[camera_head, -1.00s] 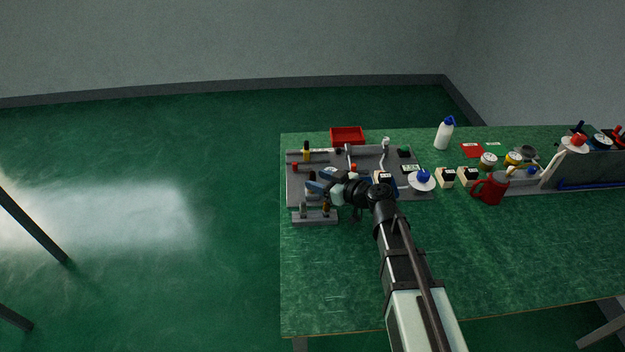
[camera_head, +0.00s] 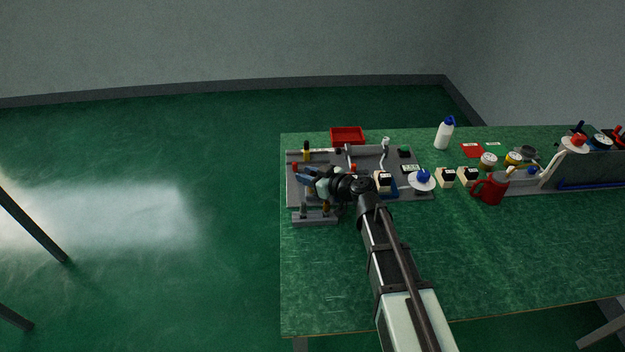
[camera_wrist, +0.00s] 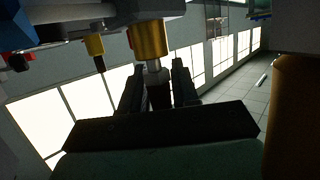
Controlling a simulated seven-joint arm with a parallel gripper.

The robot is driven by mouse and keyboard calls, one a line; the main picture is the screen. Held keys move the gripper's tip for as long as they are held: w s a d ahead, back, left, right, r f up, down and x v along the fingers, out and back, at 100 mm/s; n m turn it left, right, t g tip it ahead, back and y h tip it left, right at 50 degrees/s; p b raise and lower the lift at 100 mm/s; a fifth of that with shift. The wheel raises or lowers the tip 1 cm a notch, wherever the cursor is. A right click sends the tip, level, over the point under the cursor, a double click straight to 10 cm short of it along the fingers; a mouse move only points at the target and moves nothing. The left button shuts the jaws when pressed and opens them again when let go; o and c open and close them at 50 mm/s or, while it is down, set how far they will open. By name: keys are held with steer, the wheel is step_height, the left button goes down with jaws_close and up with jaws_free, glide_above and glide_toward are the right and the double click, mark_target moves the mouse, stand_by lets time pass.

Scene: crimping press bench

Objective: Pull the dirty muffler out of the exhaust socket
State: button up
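In the wrist view a brass-coloured cylinder (camera_wrist: 150,42) joins a grey bar at the top. A short silver stem and a dark end piece (camera_wrist: 158,92) extend from it toward my gripper. I cannot tell for sure which of these parts is the dirty muffler or where its socket begins. My gripper (camera_wrist: 158,80) has its two dark fingers apart, one on each side of the dark end piece, with gaps visible. In the head view my gripper is over the left part of the grey fixture plate (camera_head: 420,190), and my wrist hides part of it.
A smaller yellow part with a dark tip (camera_wrist: 94,47) is left of the brass cylinder. A small grey stand (camera_head: 315,220) holds upright parts at the plate's front. A red bin (camera_head: 347,136) is behind. A red can (camera_head: 490,189) stands right. The front bench (camera_head: 480,270) is clear.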

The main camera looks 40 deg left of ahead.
jaws_close()
step_height(320, 180, up, 13)
stand_by(1.2)
steer(key=shift+r, duration=0.15)
steer(key=shift+r, duration=1.35)
steer(key=shift+t, duration=0.3)
